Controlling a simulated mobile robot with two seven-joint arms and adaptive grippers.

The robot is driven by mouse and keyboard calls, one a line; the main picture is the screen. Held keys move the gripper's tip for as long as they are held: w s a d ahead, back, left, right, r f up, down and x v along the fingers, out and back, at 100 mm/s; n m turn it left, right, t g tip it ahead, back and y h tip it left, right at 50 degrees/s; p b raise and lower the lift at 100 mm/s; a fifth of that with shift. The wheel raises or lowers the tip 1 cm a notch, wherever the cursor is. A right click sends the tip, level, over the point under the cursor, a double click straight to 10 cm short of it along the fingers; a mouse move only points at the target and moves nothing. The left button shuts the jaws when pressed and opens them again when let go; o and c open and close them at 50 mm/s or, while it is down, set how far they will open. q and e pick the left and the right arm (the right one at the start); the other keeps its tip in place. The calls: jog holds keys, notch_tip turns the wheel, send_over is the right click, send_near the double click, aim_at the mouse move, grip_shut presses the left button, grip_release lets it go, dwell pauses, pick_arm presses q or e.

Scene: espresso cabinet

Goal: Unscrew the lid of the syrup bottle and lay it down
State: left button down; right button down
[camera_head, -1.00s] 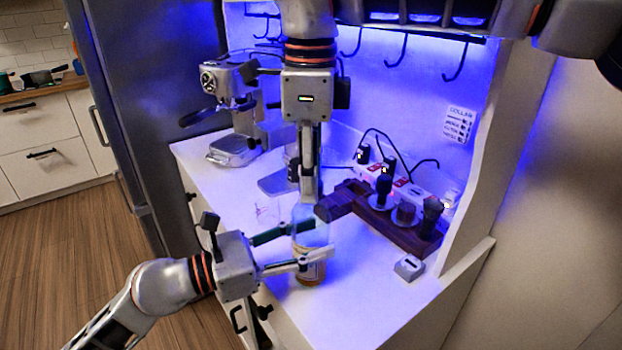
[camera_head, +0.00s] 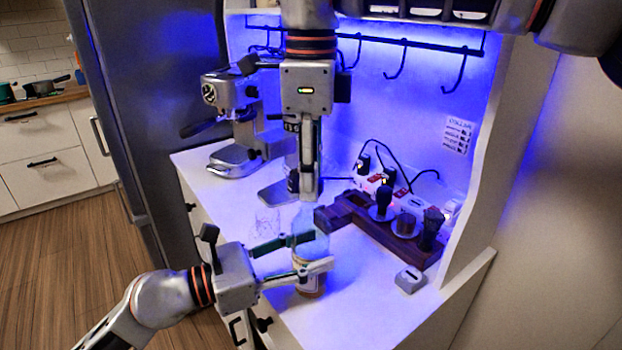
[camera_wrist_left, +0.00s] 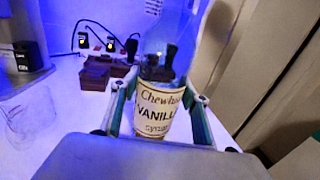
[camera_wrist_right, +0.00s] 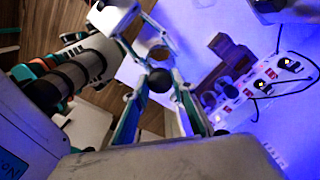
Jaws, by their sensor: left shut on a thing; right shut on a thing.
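The syrup bottle (camera_head: 309,285) stands upright near the counter's front edge. Its vanilla label (camera_wrist_left: 157,112) shows in the left wrist view. My left gripper (camera_head: 312,254) is shut around the bottle's body from the left. My right gripper (camera_head: 307,197) points straight down above the bottle and is shut on the dark round lid (camera_wrist_right: 159,80), seen between its fingers in the right wrist view. In the head view the fingers hide the lid. I cannot tell whether it still touches the bottle's neck.
A dark wooden rack (camera_head: 375,226) with tampers stands right of the bottle, with a power strip and cables behind. A small grey box (camera_head: 410,279) lies at the front right. A clear glass (camera_head: 266,221) and the espresso machine (camera_head: 236,158) are at left.

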notch_tip(320, 180, up, 3)
jog(key=shift+r, duration=0.15)
pick_arm(q)
jog(key=c, duration=1)
grip_release()
jog(key=shift+c, duration=0.2)
jog(key=v, duration=1.2)
